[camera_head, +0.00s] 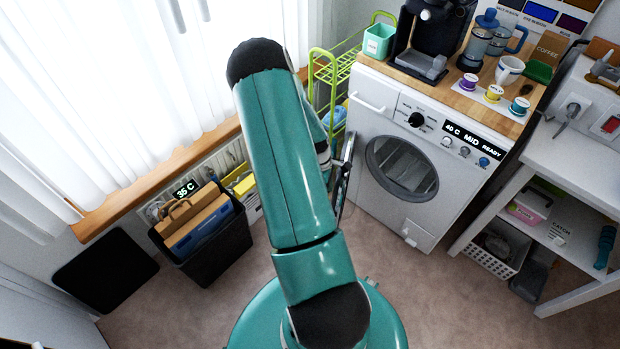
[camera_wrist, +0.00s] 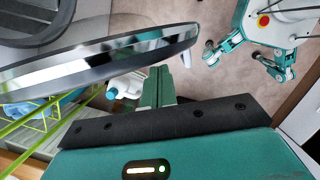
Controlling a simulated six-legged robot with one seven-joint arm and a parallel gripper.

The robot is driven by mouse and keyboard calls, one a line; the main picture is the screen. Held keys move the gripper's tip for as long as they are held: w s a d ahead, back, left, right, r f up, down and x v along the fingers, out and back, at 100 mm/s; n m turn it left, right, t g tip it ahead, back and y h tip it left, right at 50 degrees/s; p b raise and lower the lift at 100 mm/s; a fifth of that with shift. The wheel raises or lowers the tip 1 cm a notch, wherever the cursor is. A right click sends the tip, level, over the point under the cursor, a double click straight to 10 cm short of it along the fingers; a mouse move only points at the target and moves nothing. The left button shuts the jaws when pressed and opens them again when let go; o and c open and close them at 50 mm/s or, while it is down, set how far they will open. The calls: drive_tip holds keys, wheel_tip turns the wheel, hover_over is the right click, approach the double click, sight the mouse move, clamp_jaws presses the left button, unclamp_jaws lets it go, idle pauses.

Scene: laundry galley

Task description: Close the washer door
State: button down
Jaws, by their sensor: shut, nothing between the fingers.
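The washer (camera_head: 385,205) is white, with a dark round opening (camera_head: 402,168) in its front. The washer door (camera_head: 343,182) stands swung out from the left side of the opening, seen nearly edge-on and partly hidden by my arm. In the wrist view the door (camera_wrist: 100,62) is a large disc with a shiny rim across the upper left, the opening's grey ring behind it. My gripper (camera_wrist: 159,86) is shut and empty, its green fingers close by the door's rim; I cannot tell if they touch. In the head view my arm hides the gripper.
A green wire rack (camera_head: 330,72) stands left of the washer. A black bin (camera_head: 215,245) with folders is below the window. A white shelf unit (camera_head: 545,225) stands at the right. A coffee machine and mugs sit on the washer's wooden top (camera_head: 455,92). The floor before the washer is clear.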

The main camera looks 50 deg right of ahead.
drive_tip(key=s+d+n+h, duration=0.1)
drive_tip(key=s+d+n, duration=0.25)
drive_tip(key=s, duration=0.45)
drive_tip(key=s+d+n, duration=0.2)
drive_tip(key=s+d, duration=0.3)
drive_tip(key=s, duration=0.3)
drive_tip(key=s+d+n+t, duration=0.1)
drive_tip(key=s+d+n, duration=0.1)
drive_tip(key=s+d, duration=0.3)
drive_tip(key=s+d+n+t, duration=0.1)
drive_tip(key=s+d+n, duration=0.2)
drive_tip(key=d, duration=0.6)
drive_tip(key=shift+s+d+n+h, duration=0.35)
drive_tip(key=shift+s+d+h, duration=0.05)
drive_tip(key=shift+s, duration=0.5)
drive_tip(key=shift+w, duration=0.15)
